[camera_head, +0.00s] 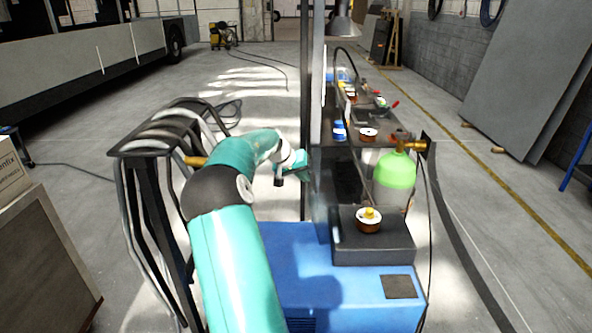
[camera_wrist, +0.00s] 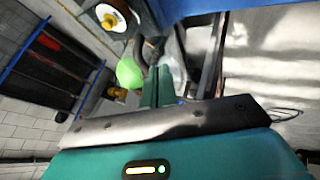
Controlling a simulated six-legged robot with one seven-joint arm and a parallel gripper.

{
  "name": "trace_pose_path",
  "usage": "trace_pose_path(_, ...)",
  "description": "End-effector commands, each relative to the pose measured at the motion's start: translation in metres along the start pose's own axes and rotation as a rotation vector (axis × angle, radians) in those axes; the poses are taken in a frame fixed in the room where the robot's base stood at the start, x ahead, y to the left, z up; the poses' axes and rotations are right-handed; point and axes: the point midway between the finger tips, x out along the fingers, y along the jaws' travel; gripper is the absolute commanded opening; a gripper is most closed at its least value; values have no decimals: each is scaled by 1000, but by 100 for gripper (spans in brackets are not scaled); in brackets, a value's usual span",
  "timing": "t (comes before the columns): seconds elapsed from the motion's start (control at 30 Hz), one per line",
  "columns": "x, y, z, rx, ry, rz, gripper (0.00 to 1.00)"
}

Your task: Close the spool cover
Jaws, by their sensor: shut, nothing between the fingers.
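A blue machine (camera_head: 345,285) stands in front of me with a dark box (camera_head: 372,250) on top. A small orange-brown spool (camera_head: 368,226) with a white face and yellow hub sits on the box; a similar spool (camera_wrist: 112,16) shows at the top of the wrist view. A dark upright panel (camera_head: 322,190) rises at the left of the box; I cannot tell whether it is the spool cover. My gripper (camera_head: 283,178) is shut and empty, left of this panel and apart from the spool. In the wrist view its fingers (camera_wrist: 158,88) are close together.
A green gas cylinder (camera_head: 395,172) stands behind the box. A shelf (camera_head: 372,142) with small spools and tools runs back beyond it. A black rack (camera_head: 150,140) hung with hoses stands left of my arm. Open floor (camera_head: 255,80) lies behind.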

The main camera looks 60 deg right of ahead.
Motion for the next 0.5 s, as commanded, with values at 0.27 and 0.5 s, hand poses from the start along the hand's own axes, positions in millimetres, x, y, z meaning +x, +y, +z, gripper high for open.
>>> trace_pose_path(0.27, 8, -2, -2, 0, 1, 0, 0)
trace_pose_path(0.5, 7, -2, -2, 1, 0, -2, 0)
